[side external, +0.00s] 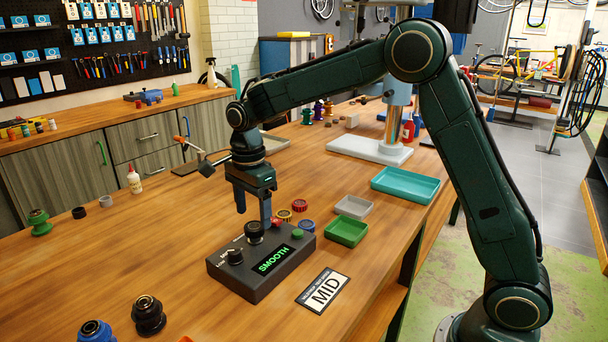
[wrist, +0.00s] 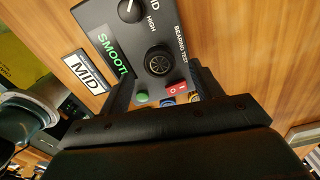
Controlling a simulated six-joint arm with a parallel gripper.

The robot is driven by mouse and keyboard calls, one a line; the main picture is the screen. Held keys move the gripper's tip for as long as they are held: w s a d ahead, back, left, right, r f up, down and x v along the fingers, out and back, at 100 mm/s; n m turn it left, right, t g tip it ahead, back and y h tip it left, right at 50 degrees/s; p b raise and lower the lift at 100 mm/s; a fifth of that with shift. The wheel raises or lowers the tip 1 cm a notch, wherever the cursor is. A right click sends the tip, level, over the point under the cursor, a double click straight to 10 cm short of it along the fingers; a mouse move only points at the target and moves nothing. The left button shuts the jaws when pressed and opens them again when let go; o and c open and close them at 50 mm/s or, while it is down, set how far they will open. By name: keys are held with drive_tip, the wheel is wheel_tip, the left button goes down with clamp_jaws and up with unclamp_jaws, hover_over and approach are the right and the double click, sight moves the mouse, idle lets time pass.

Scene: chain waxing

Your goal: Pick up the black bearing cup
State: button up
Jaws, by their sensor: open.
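A black round cup-like piece (side external: 254,233) sits on the dark tester box (side external: 283,285), in the spot labelled for bearing testing. It also shows in the wrist view (wrist: 159,61), with a dark ringed top. My gripper (side external: 253,216) is open and empty, pointing down close above this piece. In the wrist view my two fingers (wrist: 162,84) reach toward either side of it; I cannot tell if they touch it. Another black ringed piece (side external: 148,316) stands on the bench at the front left, and a small black piece (side external: 79,213) lies farther back.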

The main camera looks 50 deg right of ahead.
sight(254, 225)
drive_tip(key=shift+f, duration=1.45)
drive_tip(key=shift+c, duration=0.5)
drive_tip(key=c, duration=1.1)
drive_tip(key=shift+r, duration=0.1)
wheel_tip(254, 225, up, 20)
drive_tip(key=shift+f, duration=0.1)
